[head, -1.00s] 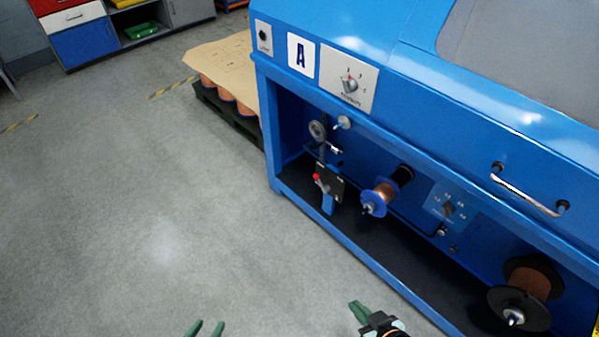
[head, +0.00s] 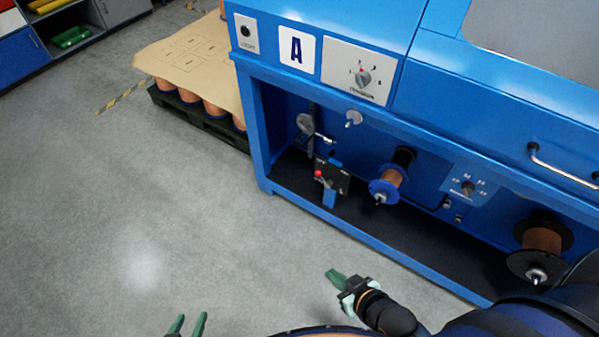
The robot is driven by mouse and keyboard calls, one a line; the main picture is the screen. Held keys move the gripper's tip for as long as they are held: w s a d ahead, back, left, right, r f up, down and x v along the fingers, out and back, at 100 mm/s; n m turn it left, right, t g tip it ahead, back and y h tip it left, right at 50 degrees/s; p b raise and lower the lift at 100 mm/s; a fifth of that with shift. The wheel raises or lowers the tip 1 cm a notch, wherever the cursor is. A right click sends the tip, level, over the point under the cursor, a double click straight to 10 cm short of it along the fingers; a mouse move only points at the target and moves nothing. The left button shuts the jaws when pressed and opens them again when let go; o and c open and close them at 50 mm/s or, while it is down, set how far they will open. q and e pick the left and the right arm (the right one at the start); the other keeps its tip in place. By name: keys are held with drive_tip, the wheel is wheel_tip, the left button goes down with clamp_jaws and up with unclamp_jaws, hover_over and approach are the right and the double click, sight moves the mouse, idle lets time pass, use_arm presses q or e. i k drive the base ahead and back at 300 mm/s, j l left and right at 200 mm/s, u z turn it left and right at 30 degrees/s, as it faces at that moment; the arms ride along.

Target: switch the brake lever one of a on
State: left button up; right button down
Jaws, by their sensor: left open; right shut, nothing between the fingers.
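My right gripper (head: 335,276) has green fingers, is shut and empty, and is over the floor in front of the bay, apart from the lever. My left gripper (head: 188,324) is open and empty at the bottom edge, further from the machine.
A blue-flanged copper spool (head: 390,184) sits right of the lever, and a dark-flanged spool (head: 541,246) further right. A rotary dial panel (head: 359,72) is above. A pallet (head: 204,121) with covered spools stands left of the machine. The grey floor (head: 120,200) at left is clear.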

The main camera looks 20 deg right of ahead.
sight(328, 185)
drive_tip(key=i+j, duration=0.35)
drive_tip(key=j, duration=0.3)
drive_tip(key=i+j+z, duration=0.1)
drive_tip(key=i+j, duration=0.1)
drive_tip(key=j, duration=0.1)
